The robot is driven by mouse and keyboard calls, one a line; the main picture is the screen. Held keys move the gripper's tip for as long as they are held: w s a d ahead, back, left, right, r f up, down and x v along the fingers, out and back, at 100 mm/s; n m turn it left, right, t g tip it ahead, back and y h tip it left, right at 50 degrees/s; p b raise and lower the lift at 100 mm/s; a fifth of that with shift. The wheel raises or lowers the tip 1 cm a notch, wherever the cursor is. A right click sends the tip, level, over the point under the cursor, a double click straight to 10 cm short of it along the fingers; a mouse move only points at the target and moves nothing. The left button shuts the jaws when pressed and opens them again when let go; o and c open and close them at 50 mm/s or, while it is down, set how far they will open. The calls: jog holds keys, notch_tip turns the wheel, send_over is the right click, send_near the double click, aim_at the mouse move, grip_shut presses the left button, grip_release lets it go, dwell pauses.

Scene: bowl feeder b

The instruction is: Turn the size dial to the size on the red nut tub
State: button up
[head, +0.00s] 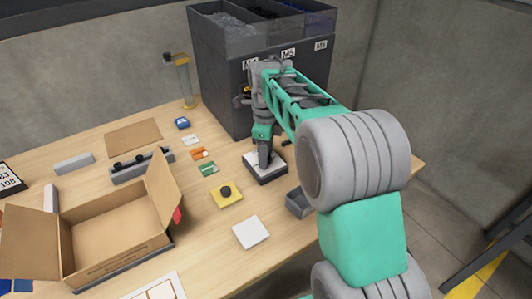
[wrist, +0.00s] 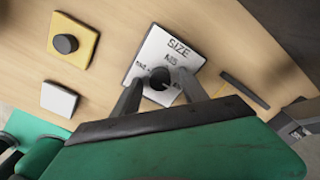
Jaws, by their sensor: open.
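The size dial is a black knob (wrist: 159,79) on a white plate marked SIZE (wrist: 183,45), with small size marks around it that are hard to read. In the head view the dial's white-topped block (head: 268,178) sits on the table below my gripper (head: 264,160). In the wrist view my gripper (wrist: 160,84) is open, one finger on each side of the knob. I cannot tell whether the fingers touch it or where it points. No red nut tub is clearly seen; a small red patch (head: 177,216) shows beside the cardboard box.
A dark feeder cabinet (head: 222,75) with open bins and labels, seemingly M4 and M5 among them, stands behind my arm. A yellow block with a black knob (head: 226,193), a white block (head: 252,232) and an open cardboard box (head: 115,235) stand nearby. A grey tray (head: 298,204) lies right.

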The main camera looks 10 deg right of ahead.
grip_shut()
dwell(0.5)
